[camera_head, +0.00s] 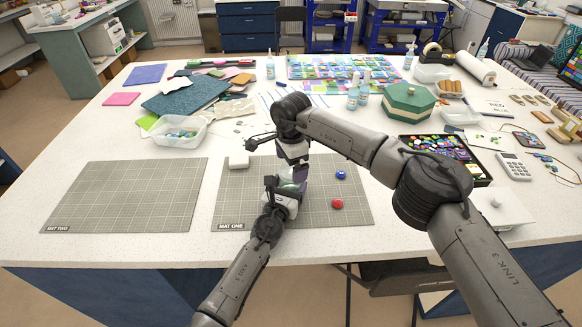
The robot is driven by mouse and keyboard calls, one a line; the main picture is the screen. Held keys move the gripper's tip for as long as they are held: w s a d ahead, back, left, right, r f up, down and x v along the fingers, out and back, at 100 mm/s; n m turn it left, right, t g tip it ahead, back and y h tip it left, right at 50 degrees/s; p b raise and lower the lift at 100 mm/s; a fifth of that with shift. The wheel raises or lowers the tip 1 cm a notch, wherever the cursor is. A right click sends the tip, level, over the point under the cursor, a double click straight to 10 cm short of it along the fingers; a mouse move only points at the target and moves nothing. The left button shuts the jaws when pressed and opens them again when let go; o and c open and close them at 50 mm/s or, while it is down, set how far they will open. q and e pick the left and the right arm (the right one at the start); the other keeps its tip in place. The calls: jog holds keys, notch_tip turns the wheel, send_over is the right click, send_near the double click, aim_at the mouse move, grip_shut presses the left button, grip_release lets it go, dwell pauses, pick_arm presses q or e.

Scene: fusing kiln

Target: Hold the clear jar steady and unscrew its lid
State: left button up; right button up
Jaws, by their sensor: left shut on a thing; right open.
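The clear jar (288,181) stands on the mat labelled MAT ONE (235,200), mostly hidden by my grippers. Only a small pale greenish part of it shows. My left gripper (284,187) comes in from the front and is shut on the jar's side. My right gripper (298,167) reaches down from above, directly over the jar's top, and is open. A small purple patch shows at its fingers; I cannot tell whether it is the lid. Whether the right fingers touch the lid is hidden.
The mat labelled MAT TWO (130,195) is empty. A tray of colored pieces (484,182) stands at right.

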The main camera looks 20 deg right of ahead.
aim_at(291, 170)
notch_tip(291, 170, up, 3)
jog(key=shift+f, duration=0.1)
jog(key=shift+c, duration=0.4)
jog(key=r, duration=0.4)
jog(key=shift+w+d+m+t, duration=0.15)
jog(key=shift+w+m+t, duration=0.15)
jog(key=shift+m, duration=0.1)
jog(key=m, duration=0.3)
jog(key=shift+f, duration=0.15)
jog(key=m, duration=0.4)
jog(key=shift+s+f, duration=0.1)
jog(key=shift+s, duration=0.1)
jog(key=m, duration=0.5)
jog(key=shift+s, duration=0.1)
jog(key=m, duration=0.4)
jog(key=shift+f+m, duration=0.1)
jog(key=shift+m, duration=0.4)
jog(key=shift+f, duration=3.95)
